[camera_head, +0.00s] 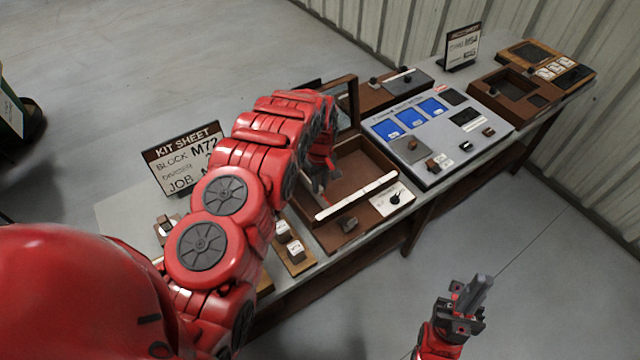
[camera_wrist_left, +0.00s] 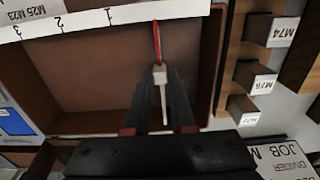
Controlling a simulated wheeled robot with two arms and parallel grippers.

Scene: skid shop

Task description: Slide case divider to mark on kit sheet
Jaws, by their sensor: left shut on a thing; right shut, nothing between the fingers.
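The brown open case (camera_head: 358,162) stands on the bench, with a white ruler strip (camera_head: 357,196) along its front edge. The case floor also shows in the left wrist view (camera_wrist_left: 85,75). My left gripper (camera_wrist_left: 160,108) is shut on the pale tab of the divider (camera_wrist_left: 157,42), a thin upright piece with a red edge. The divider lies to the right of the ruler's 1 mark in that view. The kit sheet (camera_head: 185,158) stands behind the arm; "BLOCK M72" is readable, the divider line is covered. My right gripper (camera_head: 470,296) is shut and empty over the floor.
Labelled blocks (camera_wrist_left: 262,30) sit in a rack beside the case. A grey panel with blue squares (camera_head: 440,128) stands on the case's other side. A small white card with a black knob (camera_head: 393,199) is near the case's front corner. The floor in front is clear.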

